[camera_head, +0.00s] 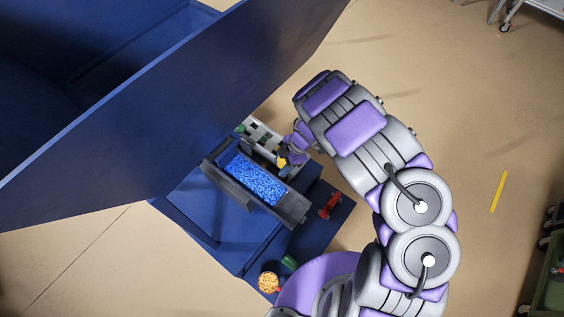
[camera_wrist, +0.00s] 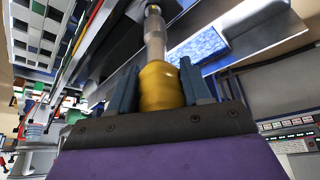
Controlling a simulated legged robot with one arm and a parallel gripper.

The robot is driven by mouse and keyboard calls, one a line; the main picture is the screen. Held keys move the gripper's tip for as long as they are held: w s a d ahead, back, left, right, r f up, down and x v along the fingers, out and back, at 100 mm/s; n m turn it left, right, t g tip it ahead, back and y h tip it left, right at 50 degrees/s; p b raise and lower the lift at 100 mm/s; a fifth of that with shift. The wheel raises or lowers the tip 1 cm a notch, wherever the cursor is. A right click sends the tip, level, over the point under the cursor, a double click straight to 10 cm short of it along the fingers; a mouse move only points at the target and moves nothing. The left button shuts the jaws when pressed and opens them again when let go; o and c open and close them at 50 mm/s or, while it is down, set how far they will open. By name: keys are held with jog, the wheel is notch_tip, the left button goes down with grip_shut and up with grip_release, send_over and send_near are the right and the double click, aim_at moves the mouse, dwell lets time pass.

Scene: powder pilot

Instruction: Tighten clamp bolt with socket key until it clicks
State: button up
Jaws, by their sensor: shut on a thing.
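My gripper (camera_wrist: 160,88) is shut on the yellow grip of the socket key (camera_wrist: 160,86), with a dark finger on each side of it. The key's grey metal shaft rises from the yellow grip toward a dark part at the top of the wrist view. I cannot tell whether its tip sits on the clamp bolt; the bolt itself is not clear. In the head view the yellow grip (camera_head: 282,161) shows as a small spot beside the machine with the blue speckled bed (camera_head: 254,180). My arm covers much of the gripper there.
A large blue panel (camera_head: 170,100) stands close on the left. A red item (camera_head: 330,206), a green item (camera_head: 289,262) and an orange speckled round thing (camera_head: 268,282) are on the blue bench. A panel with lit buttons (camera_wrist: 288,134) is at right in the wrist view. Floor at right is mostly clear.

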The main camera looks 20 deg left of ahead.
jog(key=shift+f, duration=0.35)
jog(key=shift+r, duration=0.25)
jog(key=shift+r, duration=0.3)
jog(key=shift+f+b, duration=0.45)
jog(key=shift+f, duration=0.15)
dwell(1.8)
jog(key=o, duration=1.3)
jog(key=p+v, duration=0.1)
jog(key=v, duration=1.6)
